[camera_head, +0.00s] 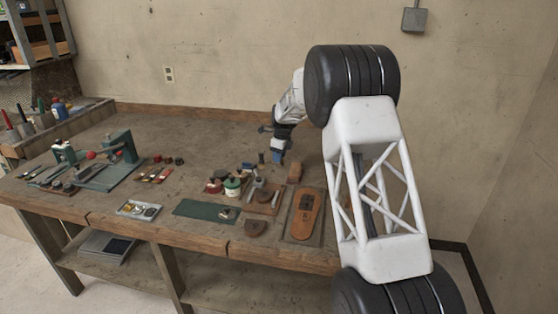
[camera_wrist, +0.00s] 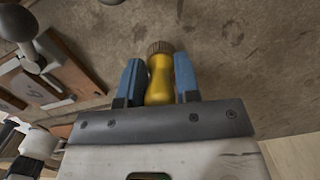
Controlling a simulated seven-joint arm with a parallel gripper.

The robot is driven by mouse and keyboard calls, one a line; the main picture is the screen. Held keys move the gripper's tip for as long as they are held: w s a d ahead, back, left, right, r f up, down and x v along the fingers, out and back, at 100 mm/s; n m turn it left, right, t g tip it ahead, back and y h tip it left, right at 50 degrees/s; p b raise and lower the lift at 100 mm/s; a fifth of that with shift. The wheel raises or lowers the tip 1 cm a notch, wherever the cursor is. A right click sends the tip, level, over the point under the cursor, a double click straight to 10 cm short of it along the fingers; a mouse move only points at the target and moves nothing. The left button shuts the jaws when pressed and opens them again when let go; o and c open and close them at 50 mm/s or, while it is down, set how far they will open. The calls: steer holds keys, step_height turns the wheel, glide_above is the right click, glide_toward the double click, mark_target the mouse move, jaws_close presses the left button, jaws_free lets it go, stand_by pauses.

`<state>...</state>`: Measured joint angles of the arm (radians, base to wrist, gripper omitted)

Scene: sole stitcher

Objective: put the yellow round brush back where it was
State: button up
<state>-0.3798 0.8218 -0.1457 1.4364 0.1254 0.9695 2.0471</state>
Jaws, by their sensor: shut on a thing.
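The yellow round brush (camera_wrist: 160,80) shows in the wrist view between the two blue fingers of my gripper (camera_wrist: 158,82), with its yellow handle toward the wrist and a brown ridged end beyond the fingertips. My gripper is shut on it. In the head view my gripper (camera_head: 278,156) is low over the back right of the workbench (camera_head: 215,135), pointing down. The brush itself cannot be made out there, and its contact with the bench cannot be told.
A brown wooden block (camera_head: 295,172) lies just in front of my gripper. Nearby are a tan sole on a board (camera_head: 305,215), a green-labelled jar (camera_head: 232,186) and a green mat (camera_head: 206,210). A green stitching machine (camera_head: 120,147) stands at left. The back middle of the bench is clear.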

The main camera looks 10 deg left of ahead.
steer(key=shift+f, duration=0.9)
steer(key=shift+f, duration=0.15)
steer(key=o, duration=0.9)
steer(key=shift+s+d+r, duration=0.1)
steer(key=shift+d+r, duration=0.15)
steer(key=shift+r, duration=1.8)
steer(key=shift+w+d+r, duration=0.1)
steer(key=shift+d+r, duration=0.1)
steer(key=shift+r, duration=1.8)
steer(key=shift+s+d+r, duration=0.1)
steer(key=shift+d+r, duration=0.15)
steer(key=shift+r, duration=1.8)
